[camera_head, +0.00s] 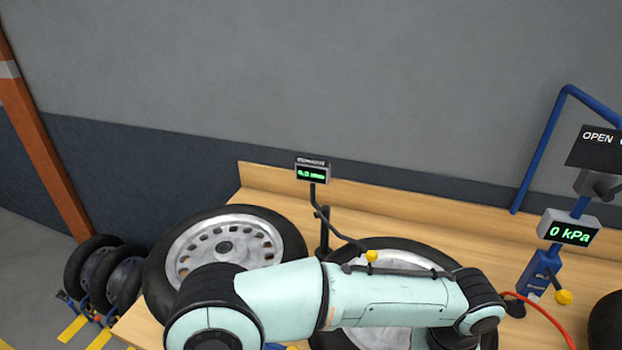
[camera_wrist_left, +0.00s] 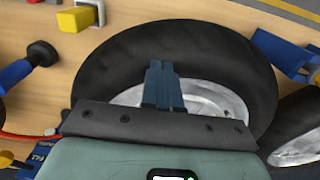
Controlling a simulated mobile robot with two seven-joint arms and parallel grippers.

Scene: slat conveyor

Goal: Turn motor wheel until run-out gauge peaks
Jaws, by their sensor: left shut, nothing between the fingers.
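A wheel with a black tyre (camera_head: 395,246) and a pale metal rim lies on the bench, mostly covered by my left arm in the head view. It also shows in the left wrist view, with its tyre (camera_wrist_left: 180,58) around the bright rim (camera_wrist_left: 215,101). My left gripper (camera_wrist_left: 161,70) is shut and empty, its blue fingers over this wheel; touch cannot be told. The gripper is hidden in the head view. The gauge display (camera_head: 312,172) stands on a dark post behind the wheel, with small green digits too blurred to read surely. My right gripper is not seen.
A second wheel (camera_head: 225,216) lies left on the wooden bench (camera_head: 425,225). A blue stand with a "0 kPa" display (camera_head: 570,231), an "OPEN" sign (camera_head: 595,147) and a red hose (camera_head: 545,312) are at right. Tyres (camera_head: 95,270) stand on the floor at left.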

